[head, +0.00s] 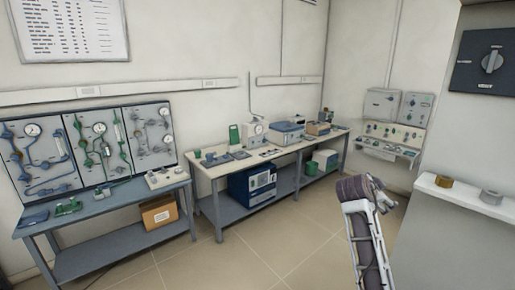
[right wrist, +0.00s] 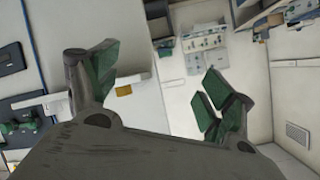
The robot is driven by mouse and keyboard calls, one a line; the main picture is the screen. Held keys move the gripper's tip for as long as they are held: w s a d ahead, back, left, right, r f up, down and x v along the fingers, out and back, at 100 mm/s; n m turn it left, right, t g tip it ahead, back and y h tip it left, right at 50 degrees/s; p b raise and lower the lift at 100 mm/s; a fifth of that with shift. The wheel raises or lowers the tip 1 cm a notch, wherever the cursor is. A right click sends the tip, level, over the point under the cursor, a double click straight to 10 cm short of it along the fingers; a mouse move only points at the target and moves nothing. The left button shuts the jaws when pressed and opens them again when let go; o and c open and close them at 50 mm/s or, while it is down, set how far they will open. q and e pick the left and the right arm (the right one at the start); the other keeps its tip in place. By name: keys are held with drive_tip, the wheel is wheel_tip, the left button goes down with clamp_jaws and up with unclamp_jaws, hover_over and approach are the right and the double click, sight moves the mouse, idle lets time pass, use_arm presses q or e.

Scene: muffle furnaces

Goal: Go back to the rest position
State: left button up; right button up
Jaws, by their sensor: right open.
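My right gripper shows in the right wrist view (right wrist: 160,88). Its two green-padded fingers are spread wide apart, with nothing held between them. In the head view, part of my right arm rises from the bottom edge right of centre, over the floor. I cannot make out the fingers there. My left gripper and left arm are not in view.
A white ledge (head: 460,190) at the right holds a brown piece and a grey piece. A dark switch panel (head: 485,62) hangs above it. A bench with instruments (head: 215,172) and a blue-grey bench (head: 110,196) line the wall. Tiled floor (head: 255,255) is clear.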

drive_tip(key=s+a+f+n+g+y, duration=0.1)
drive_tip(key=s+a+f+n+y, duration=0.45)
drive_tip(key=s+f, duration=0.65)
drive_tip(key=s+a+f+n+g+y, duration=0.1)
drive_tip(key=s+a+f+n+y, duration=0.1)
drive_tip(key=s+a+f+n, duration=0.9)
drive_tip(key=s+a+f+n+g+y, duration=0.1)
drive_tip(key=s+f+n+g+y, duration=0.15)
drive_tip(key=s+f, duration=0.7)
drive_tip(key=s+f+g+b, duration=0.1)
drive_tip(key=s+f, duration=0.1)
drive_tip(key=f, duration=1.4)
drive_tip(key=s+f+g, duration=0.1)
drive_tip(key=s+f, duration=0.2)
drive_tip(key=f, duration=1.3)
drive_tip(key=s+d+f, duration=0.2)
drive_tip(key=s+f, duration=0.8)
drive_tip(key=s, duration=0.1)
drive_tip(key=s+d+f+b, duration=0.1)
drive_tip(key=s+f, duration=1)
drive_tip(key=shift+s+d+f+g, duration=0.15)
drive_tip(key=shift+d+g, duration=0.2)
drive_tip(key=shift+d, duration=0.05)
